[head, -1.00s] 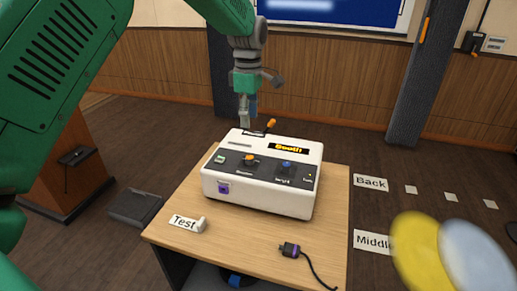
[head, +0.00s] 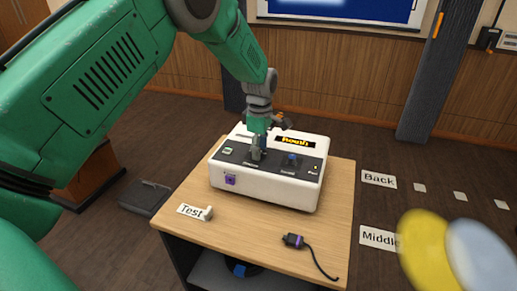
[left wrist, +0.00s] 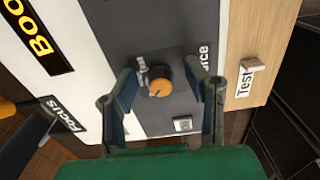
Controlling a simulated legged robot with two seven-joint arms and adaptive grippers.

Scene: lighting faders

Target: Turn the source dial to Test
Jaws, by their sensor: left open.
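The white console (head: 265,194) stands on the wooden table, with a dark control panel on top. In the left wrist view the gripper (left wrist: 172,80) is open, one finger on each side of the knob. I cannot tell whether either finger touches it. A "Test" label (head: 190,211) lies on the table, with a small white piece beside it. My right gripper is not in view.
A blue knob (head: 292,158) sits right of the dial on the same panel. A dark plug with a cable (head: 293,240) lies at the table's front. A "Focus" tag (left wrist: 62,114) and another orange knob show past the console's edge in the left wrist view.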

